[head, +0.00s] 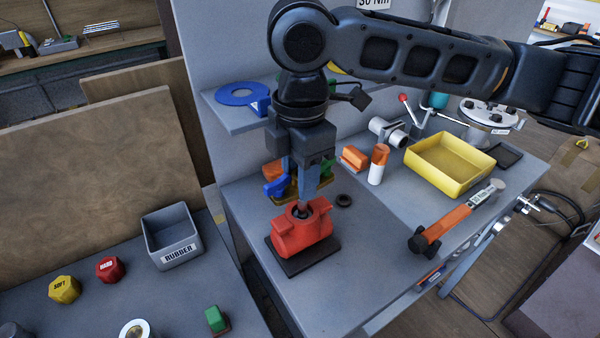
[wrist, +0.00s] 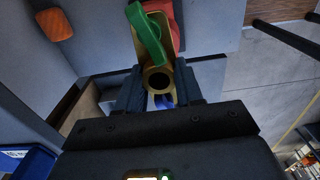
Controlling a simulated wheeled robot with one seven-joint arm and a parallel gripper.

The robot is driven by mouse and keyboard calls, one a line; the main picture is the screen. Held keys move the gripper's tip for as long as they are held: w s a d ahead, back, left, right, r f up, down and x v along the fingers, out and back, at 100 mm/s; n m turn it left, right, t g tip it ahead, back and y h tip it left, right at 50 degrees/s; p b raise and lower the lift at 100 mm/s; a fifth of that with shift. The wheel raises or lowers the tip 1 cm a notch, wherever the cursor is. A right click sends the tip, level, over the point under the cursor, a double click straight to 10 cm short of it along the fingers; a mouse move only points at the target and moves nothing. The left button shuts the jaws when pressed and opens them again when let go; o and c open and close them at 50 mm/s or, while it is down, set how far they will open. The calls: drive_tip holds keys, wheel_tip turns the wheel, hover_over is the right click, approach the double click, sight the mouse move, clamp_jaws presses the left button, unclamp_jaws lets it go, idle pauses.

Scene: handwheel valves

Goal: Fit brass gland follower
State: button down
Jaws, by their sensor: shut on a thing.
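My gripper (head: 298,196) points down above the red valve body (head: 303,232), which stands on a dark plate (head: 302,258). A short grey stem stands up from the top opening of the valve body. In the wrist view my gripper (wrist: 160,88) is shut on a brass piece with a round hole, the gland follower (wrist: 157,78). A green part (wrist: 147,32) lies across its far side, and red shows beyond it. In the head view the fingers hide much of the follower. I cannot tell whether it touches the valve body.
A dark ring (head: 344,200) lies right of the valve. An orange-and-white bottle (head: 378,165), a yellow tray (head: 448,165) and an orange-handled tool (head: 445,225) are farther right. A blue disc (head: 240,94) rests on the shelf. A grey RUBBER bin (head: 172,238) stands left on a separate surface.

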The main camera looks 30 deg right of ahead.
drive_tip(key=shift+f+b, duration=1.55)
drive_tip(key=shift+f, duration=1.25)
drive_tip(key=shift+f, duration=0.1)
drive_tip(key=shift+r+p, duration=0.2)
drive_tip(key=shift+p, duration=0.2)
drive_tip(key=shift+r+p, duration=0.5)
drive_tip(key=shift+r, duration=0.05)
drive_tip(key=shift+f, duration=0.15)
drive_tip(key=shift+f+b, duration=0.4)
drive_tip(key=shift+f, duration=0.05)
drive_tip(key=shift+f, duration=0.15)
idle(1.2)
